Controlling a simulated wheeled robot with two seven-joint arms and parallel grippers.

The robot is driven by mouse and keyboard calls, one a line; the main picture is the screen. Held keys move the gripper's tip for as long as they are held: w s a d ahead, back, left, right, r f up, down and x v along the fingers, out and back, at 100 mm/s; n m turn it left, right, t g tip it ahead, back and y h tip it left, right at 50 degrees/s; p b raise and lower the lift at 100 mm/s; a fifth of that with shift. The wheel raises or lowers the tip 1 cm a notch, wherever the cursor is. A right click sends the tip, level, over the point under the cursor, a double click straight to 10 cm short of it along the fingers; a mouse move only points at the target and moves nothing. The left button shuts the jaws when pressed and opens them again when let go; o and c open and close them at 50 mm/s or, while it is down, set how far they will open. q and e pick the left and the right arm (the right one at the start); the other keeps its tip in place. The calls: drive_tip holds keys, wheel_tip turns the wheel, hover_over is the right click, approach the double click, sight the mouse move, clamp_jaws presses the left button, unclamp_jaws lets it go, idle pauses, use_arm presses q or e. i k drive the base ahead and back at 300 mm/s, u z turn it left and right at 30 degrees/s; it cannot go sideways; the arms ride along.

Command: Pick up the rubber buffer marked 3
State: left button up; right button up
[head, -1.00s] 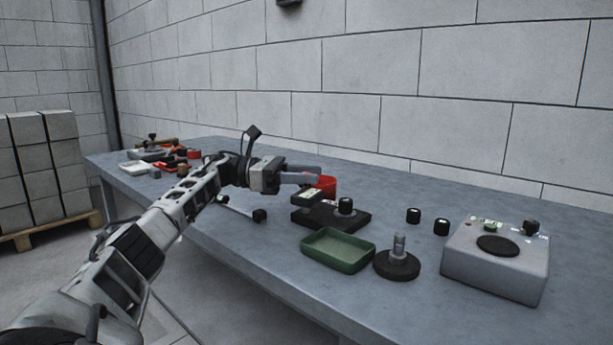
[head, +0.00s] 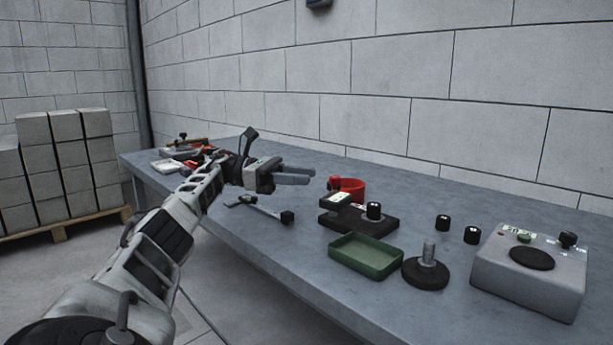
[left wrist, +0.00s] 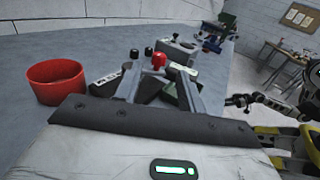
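Two small black cylinders with pale tops, which look like rubber buffers, stand on the bench: the left one (head: 443,222) and the right one (head: 472,235). My left gripper (head: 311,175) is open and empty above the bench, left of the red cup and well left of the two cylinders. Its spread fingers also show in the left wrist view (left wrist: 160,76). My right gripper (left wrist: 238,100) appears small at the right there; its fingers are unclear.
A red cup (head: 351,186), a green tray (head: 366,256), a round black base with a metal post (head: 427,272) and a grey control box (head: 527,287) stand on the bench. A tool with a black end (head: 287,217) lies in front.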

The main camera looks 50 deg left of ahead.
sight(374, 209)
drive_tip(key=k, duration=1)
